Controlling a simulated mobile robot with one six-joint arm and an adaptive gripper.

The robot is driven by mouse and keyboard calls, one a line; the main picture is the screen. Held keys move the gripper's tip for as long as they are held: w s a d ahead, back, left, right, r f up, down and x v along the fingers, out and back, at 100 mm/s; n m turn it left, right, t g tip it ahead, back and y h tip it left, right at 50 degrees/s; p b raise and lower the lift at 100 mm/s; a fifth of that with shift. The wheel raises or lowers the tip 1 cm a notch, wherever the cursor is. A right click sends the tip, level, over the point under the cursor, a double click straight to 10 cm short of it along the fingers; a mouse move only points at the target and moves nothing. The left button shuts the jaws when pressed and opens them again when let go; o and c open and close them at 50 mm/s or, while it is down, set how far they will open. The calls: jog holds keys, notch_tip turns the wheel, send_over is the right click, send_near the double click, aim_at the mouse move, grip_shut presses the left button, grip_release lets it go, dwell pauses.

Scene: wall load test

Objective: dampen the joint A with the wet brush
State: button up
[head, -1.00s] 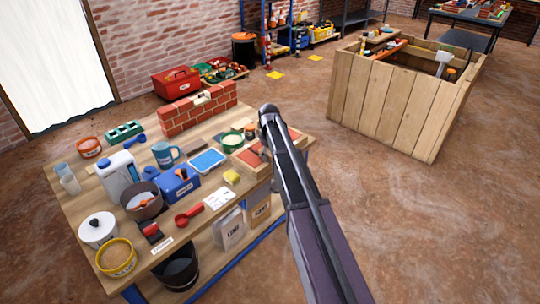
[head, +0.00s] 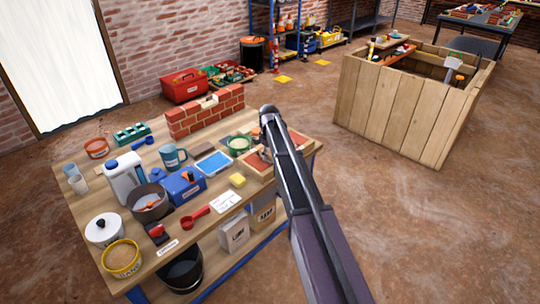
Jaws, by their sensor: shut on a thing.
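A small red brick wall (head: 205,115) with pale mortar lines stands at the back of the wooden table (head: 75,190). A pale piece (head: 209,101) sits at its top; I cannot read a joint letter there. A wooden tray (head: 249,171) with red brick pieces lies at the table's right end, partly covered by my arm. My arm reaches up from the lower right to a point just right of the wall. My gripper is hidden behind the arm, and I cannot make out the wet brush.
The table holds a blue mug (head: 173,156), a green bowl (head: 239,144), a blue-rimmed tray (head: 212,163), a yellow sponge (head: 237,181) and a white jug (head: 125,180). A large wooden crate (head: 395,115) stands at the right. Floor between them is clear.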

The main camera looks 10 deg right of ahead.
aim_at(262, 150)
jog(key=shift+w, duration=0.1)
jog(key=shift+w+a+f, duration=0.1)
jog(key=shift+w+a, duration=0.45)
jog(key=shift+w, duration=0.2)
jog(key=shift+w+a, duration=0.55)
jog(key=shift+w, duration=0.15)
jog(key=shift+w+a, duration=0.6)
jog(key=shift+w, duration=0.15)
jog(key=shift+w+a, duration=0.55)
jog(key=shift+w, duration=0.2)
jog(key=shift+s+d, duration=0.1)
jog(key=shift+s+d, duration=0.55)
jog(key=shift+s, duration=0.2)
jog(key=shift+s+d, duration=0.5)
jog(key=shift+s, duration=0.25)
jog(key=shift+s+d, duration=0.55)
jog(key=shift+s, duration=0.2)
jog(key=shift+s+d, duration=0.55)
jog(key=shift+s, duration=0.15)
